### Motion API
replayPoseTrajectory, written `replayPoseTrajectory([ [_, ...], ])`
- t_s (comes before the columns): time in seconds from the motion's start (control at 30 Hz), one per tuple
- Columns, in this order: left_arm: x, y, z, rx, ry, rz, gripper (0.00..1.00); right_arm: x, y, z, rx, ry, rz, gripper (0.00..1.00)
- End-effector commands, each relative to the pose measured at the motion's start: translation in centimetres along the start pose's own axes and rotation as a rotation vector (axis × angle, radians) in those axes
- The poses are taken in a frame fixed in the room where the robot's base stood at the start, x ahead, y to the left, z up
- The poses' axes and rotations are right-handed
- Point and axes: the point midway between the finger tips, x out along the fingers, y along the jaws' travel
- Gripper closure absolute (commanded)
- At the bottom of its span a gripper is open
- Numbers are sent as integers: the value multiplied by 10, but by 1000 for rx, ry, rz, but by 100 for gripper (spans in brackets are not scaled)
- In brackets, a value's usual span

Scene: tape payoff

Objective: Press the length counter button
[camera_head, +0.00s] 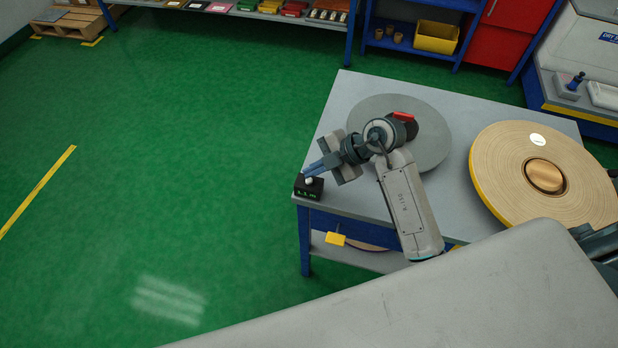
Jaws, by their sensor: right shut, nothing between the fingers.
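The length counter (308,188) is a small black box with green digits at the left front corner of the grey-topped table (340,110). A small white button (308,180) shows on its top. My right gripper (312,171) is shut and empty, with its blue-grey fingertips at the button, pointing left. The tips are right over or against the counter; whether they touch the button I cannot tell. My left gripper is not in view.
A grey round disc (435,130) lies on the table behind my right arm. A large tape roll (510,170) with a wooden core (544,176) lies at the right. A yellow tag (335,239) hangs below the front edge. Green floor at left is clear.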

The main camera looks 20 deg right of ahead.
Motion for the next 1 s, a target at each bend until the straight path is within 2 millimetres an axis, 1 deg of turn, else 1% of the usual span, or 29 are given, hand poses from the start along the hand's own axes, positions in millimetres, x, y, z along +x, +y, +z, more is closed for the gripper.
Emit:
replayPoseTrajectory([
  [0.5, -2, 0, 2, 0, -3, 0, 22, 6, -4, 4, 0, 0, 1, 100],
  [1.0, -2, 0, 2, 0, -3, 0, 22, 7, -5, 5, 0, 0, 0, 100],
])
